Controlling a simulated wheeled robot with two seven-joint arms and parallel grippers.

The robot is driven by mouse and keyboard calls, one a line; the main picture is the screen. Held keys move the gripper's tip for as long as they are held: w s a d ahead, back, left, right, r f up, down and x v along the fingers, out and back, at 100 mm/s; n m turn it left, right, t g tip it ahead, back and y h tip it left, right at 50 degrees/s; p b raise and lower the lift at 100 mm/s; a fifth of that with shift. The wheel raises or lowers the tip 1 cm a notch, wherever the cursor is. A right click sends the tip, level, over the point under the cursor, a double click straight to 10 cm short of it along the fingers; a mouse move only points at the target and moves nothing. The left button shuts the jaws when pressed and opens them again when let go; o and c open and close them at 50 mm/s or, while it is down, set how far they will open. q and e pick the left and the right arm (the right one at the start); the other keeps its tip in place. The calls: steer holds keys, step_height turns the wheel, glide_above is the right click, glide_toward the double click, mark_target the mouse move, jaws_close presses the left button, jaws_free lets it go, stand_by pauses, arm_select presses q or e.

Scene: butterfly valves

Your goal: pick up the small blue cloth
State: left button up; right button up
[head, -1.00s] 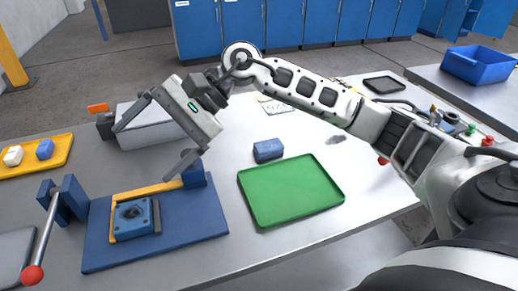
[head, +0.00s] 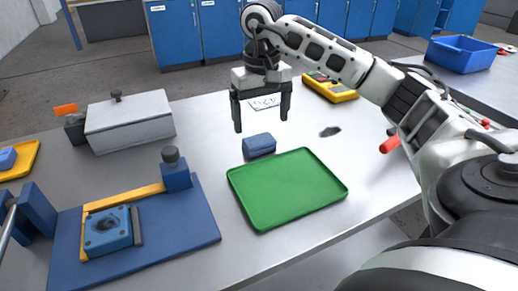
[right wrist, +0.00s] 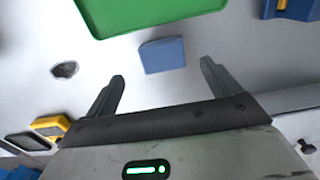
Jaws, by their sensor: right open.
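The small blue cloth (head: 259,145) lies folded on the table, just behind the green tray. It also shows in the right wrist view (right wrist: 162,55), ahead of the fingers and roughly between their lines. My right gripper (head: 262,127) is open and empty, fingers pointing down, above the table by the cloth. Its two fingers also show spread apart in the right wrist view (right wrist: 160,84). They do not touch the cloth. My left gripper is in neither view.
The green tray (head: 290,190) sits right in front of the cloth. A blue fixture board (head: 180,235) and a grey lidded box (head: 130,122) stand to the left. A yellow device (head: 332,90) lies behind. A dark patch (head: 330,131) marks the table on the right.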

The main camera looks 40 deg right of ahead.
mark_target(259, 140)
steer(key=f, duration=0.6)
steer(key=shift+w+a+f, duration=0.15)
steer(key=shift+a+f, duration=0.05)
steer(key=c, duration=1.1)
